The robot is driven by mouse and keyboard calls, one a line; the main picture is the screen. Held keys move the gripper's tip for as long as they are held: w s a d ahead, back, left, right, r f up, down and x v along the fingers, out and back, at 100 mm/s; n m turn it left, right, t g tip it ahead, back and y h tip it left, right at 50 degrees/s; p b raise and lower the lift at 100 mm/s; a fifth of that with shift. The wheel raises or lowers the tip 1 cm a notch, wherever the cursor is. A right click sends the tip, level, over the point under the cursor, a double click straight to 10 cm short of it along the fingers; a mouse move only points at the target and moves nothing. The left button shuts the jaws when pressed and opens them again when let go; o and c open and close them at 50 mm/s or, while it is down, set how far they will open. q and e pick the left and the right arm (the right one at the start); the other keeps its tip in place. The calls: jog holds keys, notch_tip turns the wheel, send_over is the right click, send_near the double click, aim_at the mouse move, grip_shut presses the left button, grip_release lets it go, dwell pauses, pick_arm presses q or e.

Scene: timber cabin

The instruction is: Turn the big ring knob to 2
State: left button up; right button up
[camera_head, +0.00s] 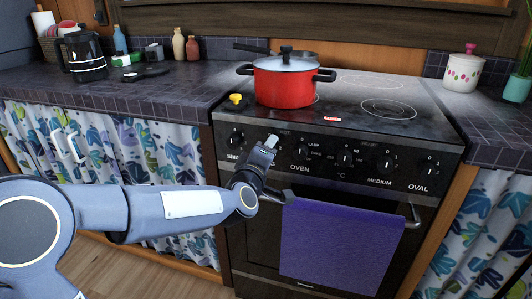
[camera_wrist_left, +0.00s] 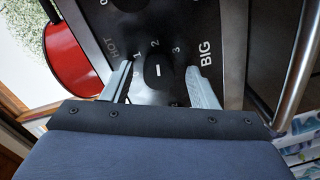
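The big ring knob (camera_wrist_left: 158,72) is dark with a short pale mark, in the middle of the left wrist view. The numbers 1, 2 and 3 arc above it, and the mark sits below the 2 and points roughly towards it. The label BIG is to its right. My left gripper (camera_wrist_left: 161,86) is open, one finger on each side of the knob, with gaps apparently left between. In the head view my left gripper (camera_head: 271,141) is at the stove's front panel and hides this knob. My right gripper is not in view.
The black stove (camera_head: 400,165) has other knobs, such as the medium knob (camera_head: 387,164). A purple towel (camera_head: 340,245) hangs on the oven handle (camera_head: 412,216) below. A red pot (camera_head: 285,88) stands on the hob above, with a yellow object (camera_head: 236,98) beside it.

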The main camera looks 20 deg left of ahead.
pick_arm(q)
jog(key=shift+r, duration=0.1)
jog(key=s+p, duration=0.1)
jog(key=s, duration=0.6)
jog(key=shift+s, duration=0.4)
jog(key=shift+a+r, duration=0.1)
jog(key=shift+r, duration=0.05)
jog(key=s+a+f+m+g+h, duration=0.1)
jog(key=s+f+m+g, duration=0.3)
jog(key=s, duration=0.5)
jog(key=s+a+f+m+g+h, duration=0.15)
jog(key=s+f+m+g, duration=0.3)
jog(key=s, duration=0.55)
jog(key=s+a+f+m+g+h, duration=0.1)
jog(key=s+a+f+m+g, duration=0.15)
jog(key=s+f, duration=0.45)
notch_tip(320, 180, up, 32)
jog(key=s+d+p, duration=0.1)
jog(key=p, duration=2.8)
jog(key=shift+s+m+g+p, duration=0.3)
jog(key=shift+m+g, duration=0.1)
